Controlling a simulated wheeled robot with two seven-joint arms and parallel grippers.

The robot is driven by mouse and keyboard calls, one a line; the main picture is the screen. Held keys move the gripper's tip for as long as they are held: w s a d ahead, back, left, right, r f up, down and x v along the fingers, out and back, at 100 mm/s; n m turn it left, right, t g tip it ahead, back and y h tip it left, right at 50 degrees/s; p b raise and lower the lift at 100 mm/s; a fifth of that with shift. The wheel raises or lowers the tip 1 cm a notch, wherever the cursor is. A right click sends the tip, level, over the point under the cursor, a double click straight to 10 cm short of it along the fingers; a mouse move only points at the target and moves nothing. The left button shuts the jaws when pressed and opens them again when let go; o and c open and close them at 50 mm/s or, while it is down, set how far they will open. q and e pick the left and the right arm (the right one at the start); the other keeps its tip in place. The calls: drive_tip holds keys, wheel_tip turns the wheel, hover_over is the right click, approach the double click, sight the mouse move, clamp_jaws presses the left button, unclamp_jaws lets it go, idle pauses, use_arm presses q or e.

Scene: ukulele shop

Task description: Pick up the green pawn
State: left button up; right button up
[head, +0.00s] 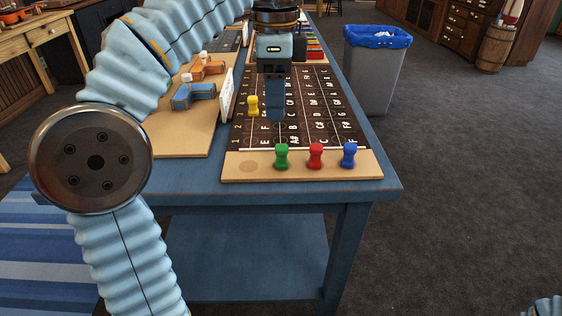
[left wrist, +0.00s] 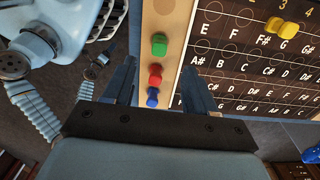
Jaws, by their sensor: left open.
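The green pawn (head: 281,156) stands upright on the tan strip (head: 236,175) at the near end of the black fretboard-like board, left of the red pawn (head: 316,156) and blue pawn (head: 349,155). My left gripper (head: 275,118) is open and empty, and shows over the board beyond the green pawn in the head view. In the left wrist view its fingers (left wrist: 161,67) are spread apart, and the green pawn (left wrist: 159,45) shows just past the fingertips. The red and blue pawns show between the fingers there.
The yellow pawn (head: 252,105) stands on the lettered board (head: 325,108). Left of it are a tan panel (head: 180,140), small orange-and-blue items (head: 194,92) and a white card (head: 227,95). A grey bin (head: 372,80) stands right of the blue table (head: 375,192).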

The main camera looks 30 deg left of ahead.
sight(282, 147)
use_arm(q)
wheel_tip(282, 147, down, 6)
drive_tip(key=shift+r+b, duration=0.1)
drive_tip(key=shift+b, duration=0.9)
drive_tip(key=f, duration=0.2)
drive_tip(key=f+b, duration=0.1)
drive_tip(key=f, duration=0.3)
drive_tip(key=shift+w+d, duration=0.25)
drive_tip(key=shift+d, duration=0.15)
drive_tip(key=shift+r, duration=0.1)
clamp_jaws()
